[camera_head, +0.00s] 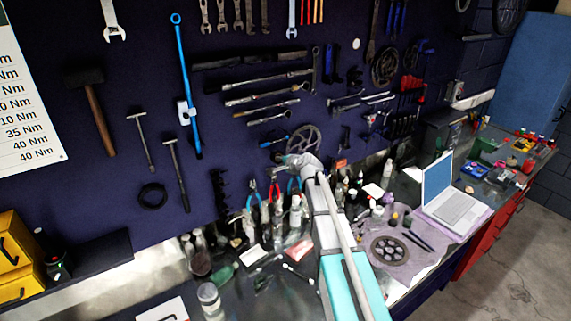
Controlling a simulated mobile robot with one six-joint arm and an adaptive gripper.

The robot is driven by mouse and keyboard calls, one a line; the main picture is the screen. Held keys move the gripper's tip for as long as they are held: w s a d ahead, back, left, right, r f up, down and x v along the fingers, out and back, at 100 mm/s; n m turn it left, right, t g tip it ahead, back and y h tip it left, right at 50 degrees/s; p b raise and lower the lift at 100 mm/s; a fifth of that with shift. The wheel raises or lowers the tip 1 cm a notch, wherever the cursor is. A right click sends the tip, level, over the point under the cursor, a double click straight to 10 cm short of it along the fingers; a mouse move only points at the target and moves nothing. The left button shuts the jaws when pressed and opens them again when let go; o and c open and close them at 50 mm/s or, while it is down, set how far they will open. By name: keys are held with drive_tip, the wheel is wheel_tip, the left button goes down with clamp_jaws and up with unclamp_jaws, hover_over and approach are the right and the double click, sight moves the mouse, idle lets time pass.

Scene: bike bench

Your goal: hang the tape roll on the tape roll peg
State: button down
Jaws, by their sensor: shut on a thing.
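My arm rises from the lower middle, and its pale grey wrist bends left in front of the dark tool wall. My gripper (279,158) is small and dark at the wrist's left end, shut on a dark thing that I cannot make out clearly. It is above the bottles on the bench. I cannot tell a tape roll in it for certain. A black ring (152,196) is on the wall at the left, below two T-handled tools. I cannot tell whether it is a tape roll. I cannot pick out the tape roll peg.
Bottles and pliers (252,222) crowd the bench below my wrist. A spoked chainring (305,140) is on the wall close to it. The wall around the black ring is fairly clear.

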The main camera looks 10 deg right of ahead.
drive_tip(key=shift+w+a+f, duration=0.1)
drive_tip(key=shift+w+a, duration=0.1)
drive_tip(key=shift+w, duration=0.45)
drive_tip(key=shift+w, duration=0.1)
